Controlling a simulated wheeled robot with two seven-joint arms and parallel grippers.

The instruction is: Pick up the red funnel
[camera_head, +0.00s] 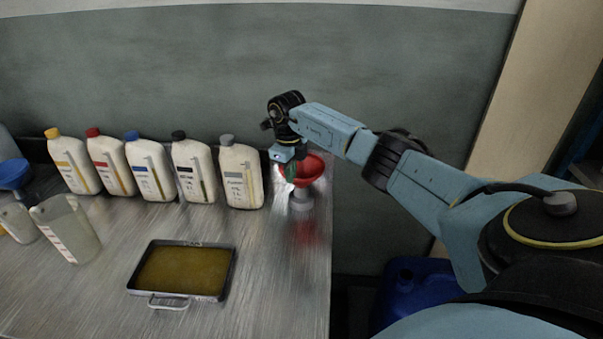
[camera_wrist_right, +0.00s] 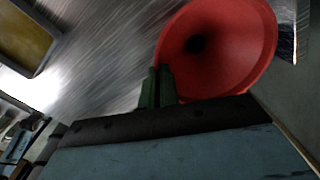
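The red funnel (camera_head: 313,168) stands upright at the right end of the metal table, on a small grey stand (camera_head: 301,200). My right gripper (camera_head: 290,172) points down at the left side of the funnel's rim. In the right wrist view the wide red cone (camera_wrist_right: 225,50) opens towards the camera. The green fingertips (camera_wrist_right: 158,86) there are close together at the rim's edge and look shut on it; the contact itself is partly hidden. My left gripper is not in view.
Several white bottles, the closest being the grey-capped one (camera_head: 240,175), stand left of the funnel. A metal tray of yellow-brown oil (camera_head: 233,270) lies in front. Clear jugs (camera_head: 68,230) and a blue funnel (camera_head: 14,174) are at the left. The table's right edge is close to the funnel.

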